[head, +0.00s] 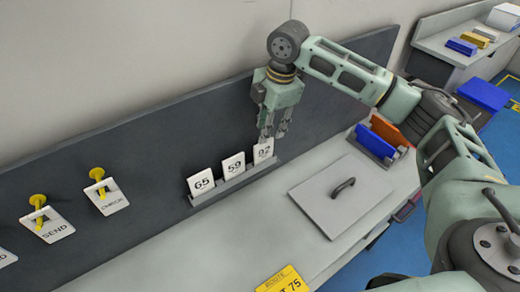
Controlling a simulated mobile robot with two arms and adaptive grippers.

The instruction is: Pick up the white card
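Three white cards stand in a row in a grey holder (235,184) against the dark back panel. They are the card marked 65 (201,183), the card marked 59 (233,165) and a card whose number looks like 02 or 92 (263,152). My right gripper (273,137) points down just above and behind the top of the rightmost card. Its two fingers show a gap between them, so it looks open. Whether a finger touches the card cannot be told. My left gripper is not in view.
A grey lid with a dark handle (342,188) lies on the white counter to the right. Yellow switches (39,202) with SEND and CHECK labels are on the panel at left. A yellow sign (283,281) is at the front edge.

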